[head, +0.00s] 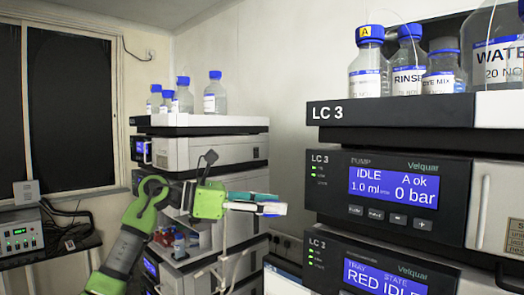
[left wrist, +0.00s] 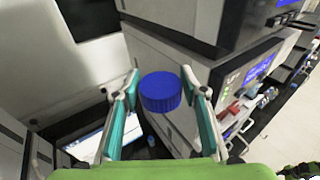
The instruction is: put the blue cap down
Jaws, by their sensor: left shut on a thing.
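The blue cap (left wrist: 160,95) shows in the left wrist view, round and ribbed, between the fingertips of my left gripper (left wrist: 160,86). The gripper is shut on it. In the head view my left gripper (head: 258,204) is held out in the air, in front of the far instrument stack and left of the near LC 3 stack. Its fingers point right and largely hide the cap there. My right gripper is in neither view.
Bottles, including a blue-capped one marked A (head: 370,62), stand on the near LC 3 stack (head: 390,113). More capped bottles (head: 215,95) stand on the far stack (head: 200,121). A bench with a small instrument (head: 20,232) is at left.

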